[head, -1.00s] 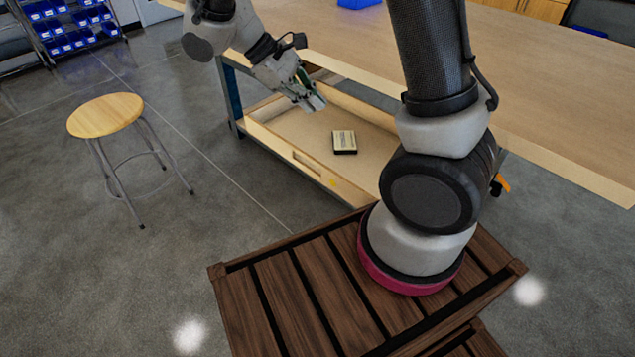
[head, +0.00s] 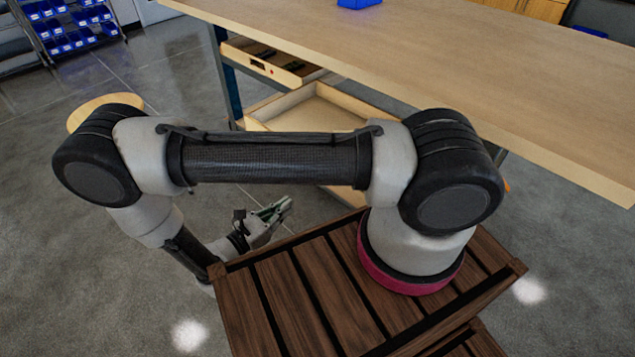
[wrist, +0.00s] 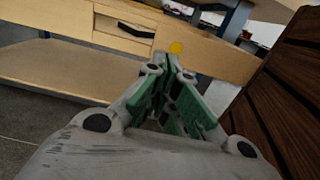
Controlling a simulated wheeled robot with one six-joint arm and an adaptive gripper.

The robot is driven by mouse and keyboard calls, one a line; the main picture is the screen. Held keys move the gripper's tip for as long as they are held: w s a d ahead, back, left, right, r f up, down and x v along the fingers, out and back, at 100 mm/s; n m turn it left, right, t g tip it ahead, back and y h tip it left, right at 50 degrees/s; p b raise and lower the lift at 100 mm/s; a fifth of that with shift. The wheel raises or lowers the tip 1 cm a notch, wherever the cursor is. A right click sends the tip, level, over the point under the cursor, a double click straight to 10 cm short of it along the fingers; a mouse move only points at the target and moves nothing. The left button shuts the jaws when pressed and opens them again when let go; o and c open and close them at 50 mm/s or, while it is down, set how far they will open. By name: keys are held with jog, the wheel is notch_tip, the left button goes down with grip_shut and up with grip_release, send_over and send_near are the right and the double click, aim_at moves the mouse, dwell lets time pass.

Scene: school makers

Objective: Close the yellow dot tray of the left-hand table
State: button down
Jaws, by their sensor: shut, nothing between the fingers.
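The yellow dot tray (head: 268,117) is a light wooden drawer pulled out under the left-hand table (head: 440,75). My arm hides most of its front in the head view. In the wrist view its front panel (wrist: 60,20) shows a dark handle slot and the yellow dot (wrist: 176,47). My gripper (head: 286,205) is low in front of the table, on the floor side of the tray. It is shut and empty. In the wrist view its green fingers (wrist: 172,68) point at the front panel near the yellow dot; I cannot tell whether they touch.
A tray with a red dot (head: 292,78) stands partly out above, holding dark items. A lower shelf (wrist: 60,72) lies beneath. My slatted wooden base is close on the right in the wrist view. A stool (head: 95,108) stands at the left, partly hidden by my arm.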

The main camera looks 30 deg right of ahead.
jog(key=x, duration=1.3)
jog(key=shift+d, duration=0.25)
jog(key=shift+d, duration=0.1)
